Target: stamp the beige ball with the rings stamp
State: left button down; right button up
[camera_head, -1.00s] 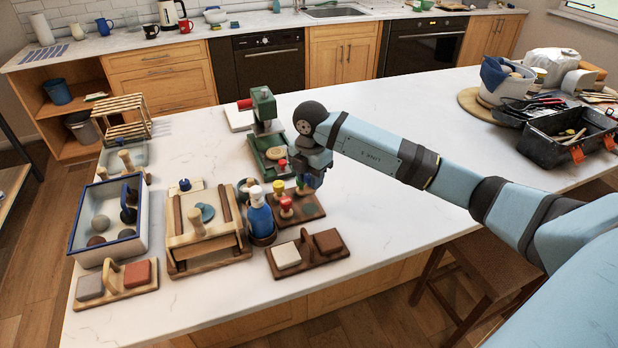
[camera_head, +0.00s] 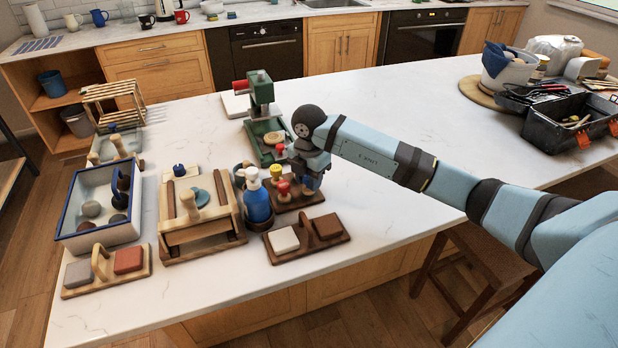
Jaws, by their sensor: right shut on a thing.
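A round beige clay piece (camera_head: 273,138), which may be the beige ball, lies on the bed of the green press (camera_head: 262,100). A dark stamp board (camera_head: 296,200) stands in front of the press. Small stamps with yellow (camera_head: 275,171) and red (camera_head: 283,188) tops show on it; their faces are hidden, so I cannot tell which is the rings stamp. My left gripper is not in view.
A blue bottle (camera_head: 257,203) stands left of the stamp board. A wooden frame (camera_head: 205,246), a blue-rimmed bin with balls (camera_head: 70,205) and a two-pad board (camera_head: 335,240) are close by. The counter right of my arm is clear up to a black toolbox (camera_head: 545,128).

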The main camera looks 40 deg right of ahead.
jog(key=shift+f, duration=0.3)
jog(key=o, duration=1)
notch_tip(320, 180, up, 14)
jog(key=shift+b, duration=0.4)
jog(key=shift+f, duration=0.1)
